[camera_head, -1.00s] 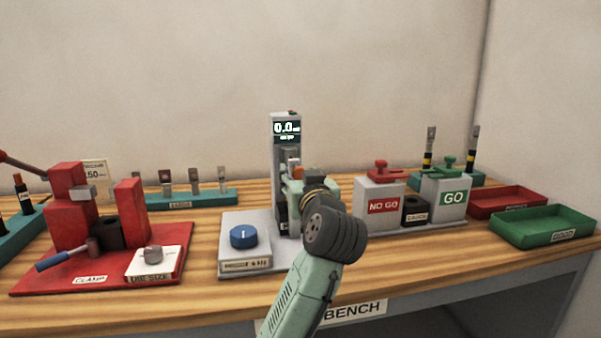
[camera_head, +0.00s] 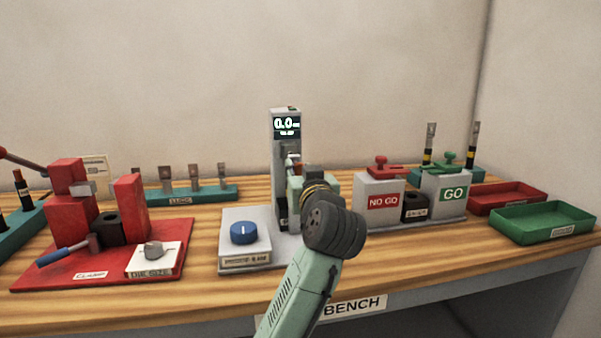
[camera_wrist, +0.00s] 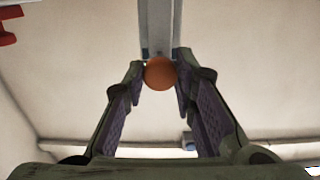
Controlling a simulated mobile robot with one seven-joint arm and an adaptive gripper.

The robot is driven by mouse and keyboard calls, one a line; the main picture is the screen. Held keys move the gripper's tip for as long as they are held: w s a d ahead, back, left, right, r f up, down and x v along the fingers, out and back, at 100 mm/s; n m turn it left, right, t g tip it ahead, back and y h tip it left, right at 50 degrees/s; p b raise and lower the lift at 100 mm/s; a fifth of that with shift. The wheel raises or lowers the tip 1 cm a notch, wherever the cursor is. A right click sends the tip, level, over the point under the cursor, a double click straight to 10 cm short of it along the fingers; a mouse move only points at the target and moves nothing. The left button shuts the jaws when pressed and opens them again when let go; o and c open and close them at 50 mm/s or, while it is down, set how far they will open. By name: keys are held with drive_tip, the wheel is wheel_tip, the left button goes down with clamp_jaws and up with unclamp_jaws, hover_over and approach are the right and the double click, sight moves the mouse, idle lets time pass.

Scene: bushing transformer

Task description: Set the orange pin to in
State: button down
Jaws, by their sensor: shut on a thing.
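The orange pin (camera_wrist: 160,74) shows its round end in the wrist view, between the fingertips of my gripper (camera_wrist: 160,78). The fingers are shut on its sides. The pin sits against the grey column of the machine (camera_wrist: 159,25). In the head view my gripper (camera_head: 296,180) is at the front of the grey upright machine (camera_head: 286,150), whose display reads 0.0. A bit of the orange pin (camera_head: 298,167) shows above my gripper; the rest is hidden by my gripper and wrist. How deep the pin sits cannot be told.
A blue knob (camera_head: 243,233) is on a grey box left of the machine. A red clamp station (camera_head: 130,205) stands further left. The NO GO block (camera_head: 380,195) and GO block (camera_head: 446,192) stand to the right, with red (camera_head: 507,198) and green (camera_head: 542,230) trays beyond.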

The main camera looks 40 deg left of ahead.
idle(0.4)
drive_tip(key=x, duration=0.2)
drive_tip(key=shift+w+a, duration=0.15)
drive_tip(key=shift+w, duration=0.1)
drive_tip(key=shift+w+a, duration=0.2)
drive_tip(key=shift+a, duration=0.2)
drive_tip(key=c, duration=1.3)
unclamp_jaws()
drive_tip(key=v, duration=1.2)
